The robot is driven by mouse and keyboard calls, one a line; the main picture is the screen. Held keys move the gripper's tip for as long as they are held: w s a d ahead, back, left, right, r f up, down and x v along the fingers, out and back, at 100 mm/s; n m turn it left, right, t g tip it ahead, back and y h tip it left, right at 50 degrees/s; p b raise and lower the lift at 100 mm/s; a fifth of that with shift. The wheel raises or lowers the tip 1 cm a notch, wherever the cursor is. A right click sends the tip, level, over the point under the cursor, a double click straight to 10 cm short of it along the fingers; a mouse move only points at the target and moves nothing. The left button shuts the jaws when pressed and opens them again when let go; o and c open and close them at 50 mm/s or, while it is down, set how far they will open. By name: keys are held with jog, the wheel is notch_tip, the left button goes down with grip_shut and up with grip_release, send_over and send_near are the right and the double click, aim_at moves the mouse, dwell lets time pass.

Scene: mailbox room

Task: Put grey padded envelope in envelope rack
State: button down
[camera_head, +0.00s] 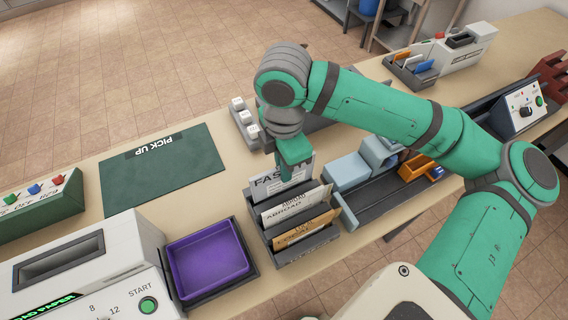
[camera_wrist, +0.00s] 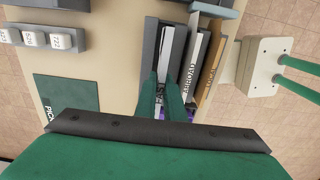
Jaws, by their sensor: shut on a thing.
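My gripper (camera_head: 292,162) points down at the back of the dark grey envelope rack (camera_head: 306,256) and is shut on the grey padded envelope (camera_head: 272,191), a light grey piece marked FAST. The envelope stands upright in the rearmost slot; its lower part is hidden, so I cannot tell whether it touches the bottom. In the wrist view, my gripper's green fingers (camera_wrist: 162,84) are on the envelope (camera_wrist: 178,50), beside the rack's wall. A white envelope marked ABROAD (camera_head: 297,206) and a brown envelope (camera_head: 305,231) stand in the slots in front.
A purple tray (camera_head: 207,259) lies left of the rack, near a white machine (camera_head: 95,262) with a START button. Light blue boxes (camera_head: 350,172) stand close on the right. A green PICK UP mat (camera_head: 165,175) lies bare at the back left.

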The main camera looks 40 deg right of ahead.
jog(key=shift+f, duration=1.8)
jog(key=c, duration=1.8)
grip_release()
jog(key=shift+o, duration=0.2)
jog(key=shift+r, duration=0.1)
jog(key=shift+r, duration=3.4)
